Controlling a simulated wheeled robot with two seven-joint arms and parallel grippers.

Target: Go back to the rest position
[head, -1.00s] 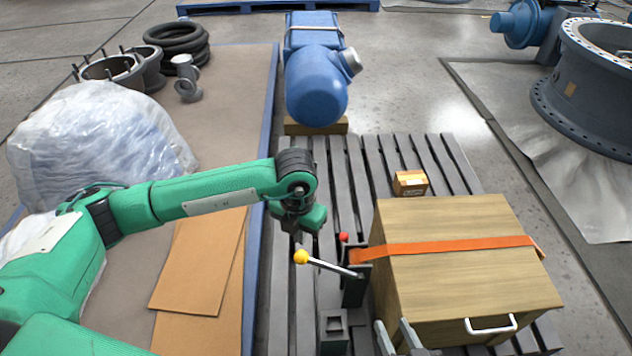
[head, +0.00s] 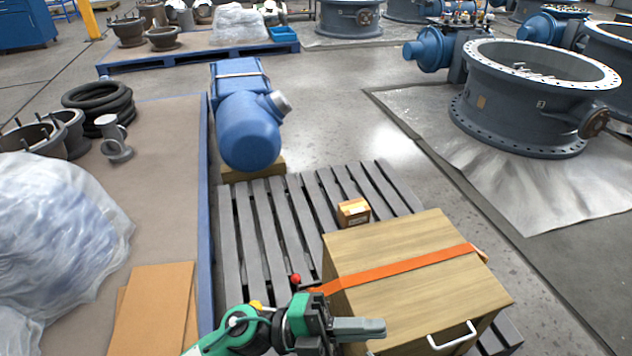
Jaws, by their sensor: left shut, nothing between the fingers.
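My left gripper (head: 380,328) is at the bottom centre of the head view, with its grey fingers shut and pointing right. Nothing shows between them. The fingers appear in front of the near left side of a wooden crate (head: 400,260); I cannot tell whether they touch it. My green forearm comes up from the bottom edge. A red knob (head: 296,279) shows just above the wrist. Part of a yellow knob (head: 256,305) shows behind the arm; its lever is hidden. My right gripper is not in view.
The crate has an orange strap (head: 400,268) and a white handle (head: 452,336), and stands on a grey slatted pallet (head: 265,215). A small carton (head: 354,212) and a blue actuator (head: 247,130) are behind. Plastic-wrapped goods (head: 55,235) lie left. Clear floor (head: 330,110) shows beyond the pallet.

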